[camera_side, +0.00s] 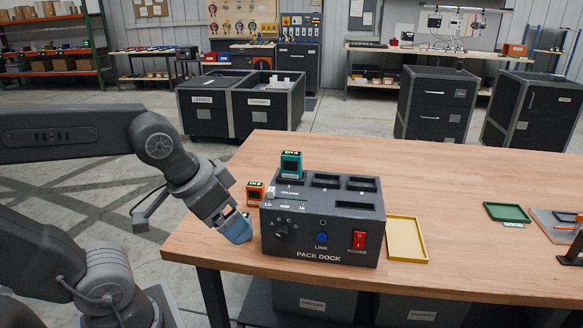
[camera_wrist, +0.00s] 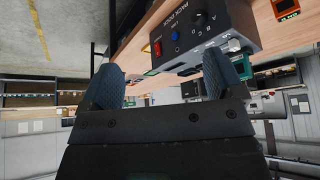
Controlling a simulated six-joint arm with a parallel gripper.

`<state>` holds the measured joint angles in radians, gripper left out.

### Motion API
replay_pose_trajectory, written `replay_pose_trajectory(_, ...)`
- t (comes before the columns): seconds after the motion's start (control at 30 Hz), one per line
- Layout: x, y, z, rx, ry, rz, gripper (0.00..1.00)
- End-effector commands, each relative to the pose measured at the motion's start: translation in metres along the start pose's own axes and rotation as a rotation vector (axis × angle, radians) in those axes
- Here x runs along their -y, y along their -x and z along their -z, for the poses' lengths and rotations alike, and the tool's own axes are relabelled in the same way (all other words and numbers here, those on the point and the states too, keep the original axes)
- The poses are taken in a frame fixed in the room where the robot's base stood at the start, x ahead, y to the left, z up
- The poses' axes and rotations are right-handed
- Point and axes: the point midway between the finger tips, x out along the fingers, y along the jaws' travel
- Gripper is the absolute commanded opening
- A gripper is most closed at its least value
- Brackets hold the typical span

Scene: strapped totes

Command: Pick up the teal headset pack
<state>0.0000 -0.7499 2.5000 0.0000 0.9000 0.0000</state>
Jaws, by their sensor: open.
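The teal headset pack (camera_side: 291,165) stands upright in the back left slot of the grey pack dock (camera_side: 320,247), its upper part showing. In the wrist view, which is turned upside down, a teal piece (camera_wrist: 241,66) that looks like this pack shows partly behind the right finger, beside the dock (camera_wrist: 195,40). My gripper (camera_side: 237,229) is left of the dock's front, lower than the teal pack and apart from it. In the wrist view my gripper (camera_wrist: 162,82) has its two blue fingers spread with nothing held between them.
An orange pack (camera_side: 255,193) stands just left of the dock, close to my gripper; it also shows in the wrist view (camera_wrist: 286,9). A yellow tray (camera_side: 407,239) lies right of the dock, and a green tray (camera_side: 507,213) lies farther right. The table (camera_side: 430,165) behind the dock is clear.

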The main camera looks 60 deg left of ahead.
Motion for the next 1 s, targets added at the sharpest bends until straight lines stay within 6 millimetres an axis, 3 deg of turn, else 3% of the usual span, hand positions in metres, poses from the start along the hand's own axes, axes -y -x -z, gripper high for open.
replay_pose_trajectory(0.17, 0.001, 0.000, 0.002, 0.001, 0.004, 0.002, 0.87)
replay_pose_trajectory(0.27, 0.005, 0.003, 0.015, 0.008, 0.036, 0.017, 0.87)
replay_pose_trajectory(0.37, 0.016, 0.006, 0.046, 0.026, 0.113, 0.050, 0.87)
replay_pose_trajectory(0.47, 0.036, 0.007, 0.089, 0.049, 0.226, 0.102, 0.87)
replay_pose_trajectory(0.7, 0.100, -0.012, 0.183, 0.087, 0.515, 0.240, 0.87)
replay_pose_trajectory(0.83, 0.130, -0.025, 0.213, 0.093, 0.630, 0.296, 0.87)
replay_pose_trajectory(1.0, 0.151, -0.036, 0.230, 0.095, 0.704, 0.334, 0.87)
